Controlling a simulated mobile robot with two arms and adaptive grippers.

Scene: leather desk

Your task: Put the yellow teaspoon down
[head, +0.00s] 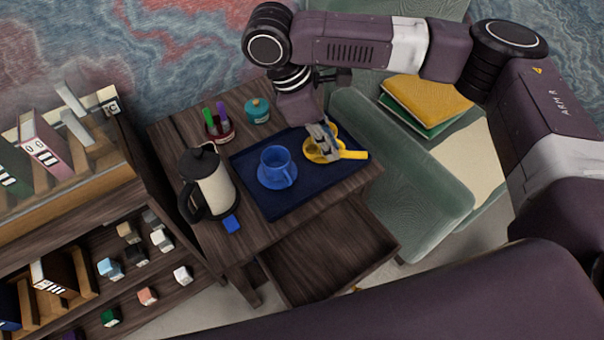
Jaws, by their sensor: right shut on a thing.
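My right gripper (328,146) reaches down over the right part of a dark blue tray (265,206) on the wooden desk. It is shut on the yellow teaspoon (353,155), which is partly hidden by the fingers; its yellow end points right, near the tray's right edge. Yellow ware (311,150), seemingly a saucer with a cup, lies around and behind the fingers. I cannot tell whether the spoon touches it. My left gripper is not in view.
A blue cup (275,160) on a blue saucer stands left of the gripper. A white-and-black jug (212,185), a red pen holder (220,131) and a teal pot (257,110) stand nearby. An open drawer (325,255) juts out below. A green chair (400,165) is at right.

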